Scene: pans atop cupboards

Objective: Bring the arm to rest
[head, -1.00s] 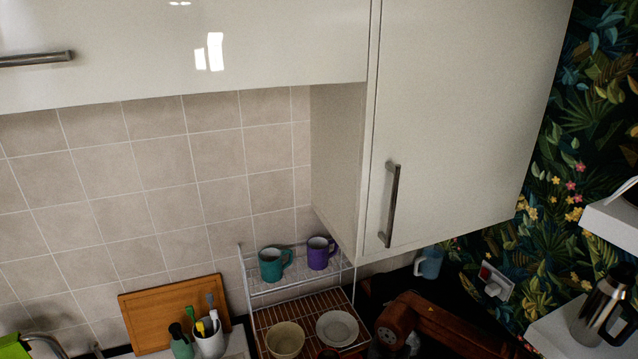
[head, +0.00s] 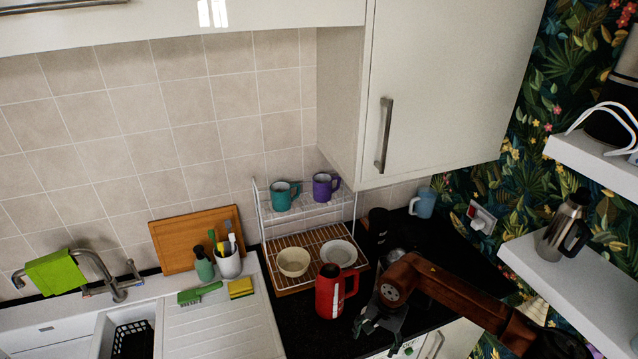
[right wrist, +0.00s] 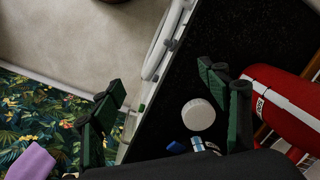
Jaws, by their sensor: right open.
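My right gripper (head: 380,326) hangs over the black counter, at the end of my brown arm, which comes in from the right. Its green and black fingers are spread apart in the right wrist view (right wrist: 165,105), with nothing between them. A red flask-like pot (head: 328,292) with a handle stands on the counter just left of the gripper. It also shows at the right edge of the right wrist view (right wrist: 283,103), beside the fingers and apart from them. My left gripper is not in view.
A wire rack (head: 262,222) holds a teal mug (head: 283,196), a purple mug (head: 323,187), a bowl (head: 293,262) and a plate (head: 339,252). A wall cupboard (head: 440,90) overhangs the counter. A white shelf (head: 565,285) with a steel jug (head: 562,228) is at right. A sink (head: 100,335) is at left.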

